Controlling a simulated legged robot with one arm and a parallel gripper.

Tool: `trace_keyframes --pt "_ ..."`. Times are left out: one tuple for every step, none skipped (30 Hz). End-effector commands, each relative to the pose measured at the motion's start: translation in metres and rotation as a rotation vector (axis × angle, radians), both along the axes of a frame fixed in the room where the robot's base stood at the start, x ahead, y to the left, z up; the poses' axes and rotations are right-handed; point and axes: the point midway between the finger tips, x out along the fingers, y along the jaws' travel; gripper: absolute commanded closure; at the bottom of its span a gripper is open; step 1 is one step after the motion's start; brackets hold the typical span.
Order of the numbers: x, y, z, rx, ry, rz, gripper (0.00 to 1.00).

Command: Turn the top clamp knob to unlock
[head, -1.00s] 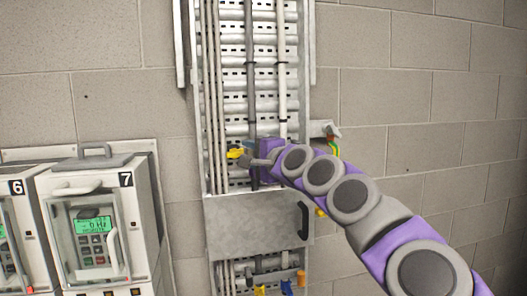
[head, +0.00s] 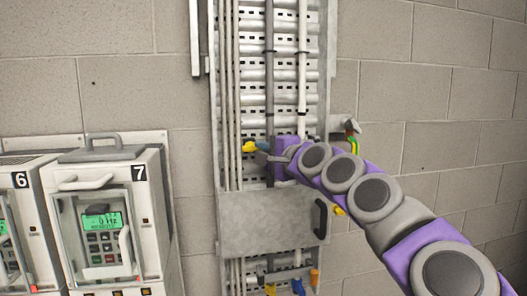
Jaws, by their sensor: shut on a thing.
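The yellow top clamp knob (head: 249,147) is on the left part of the cable ladder (head: 214,110), above the grey cover plate. My gripper (head: 259,149) reaches it from the right and is shut on it. The jaws are small here and my purple wrist is just right of them, so the exact grip and the knob's angle are hard to make out. Part of the ladder behind my wrist is hidden.
The grey cover plate (head: 262,222) with a black handle (head: 320,218) is just below my gripper. Blue (head: 298,286) and orange (head: 314,274) parts show lower down. Drive unit 7 (head: 152,215) stands to the left. A bracket with a green-yellow wire (head: 352,142) is at right.

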Motion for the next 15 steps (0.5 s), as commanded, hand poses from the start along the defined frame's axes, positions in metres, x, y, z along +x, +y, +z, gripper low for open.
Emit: trace_keyframes --pt "-0.002 0.007 0.002 0.0 -0.001 0.008 1.0" --pt "-0.002 0.008 0.002 -0.002 -0.001 0.009 1.0" --pt "-0.003 0.009 0.002 -0.002 -0.001 0.01 1.0" --pt "-0.003 0.01 0.002 -0.002 -0.001 0.011 1.0" --pt "-0.003 0.011 0.001 -0.003 -0.001 0.011 1.0" --pt "-0.003 0.012 0.001 -0.004 0.0 0.012 1.0" --pt "-0.003 0.013 0.001 -0.004 0.0 0.012 1.0" --pt "-0.004 0.014 0.001 -0.004 -0.001 0.013 1.0" --pt "-0.004 0.015 0.001 -0.005 0.0 0.014 1.0" --pt "-0.004 0.015 0.001 -0.006 -0.001 0.014 1.0" --pt "-0.004 0.016 0.001 -0.006 -0.001 0.015 1.0" --pt "-0.005 0.016 0.001 -0.006 0.0 0.015 1.0" --pt "-0.005 0.017 0.001 -0.007 -0.001 0.015 1.0" --pt "-0.005 0.017 0.001 -0.008 0.0 0.016 1.0" --pt "-0.005 0.018 0.001 -0.008 0.0 0.016 1.0"
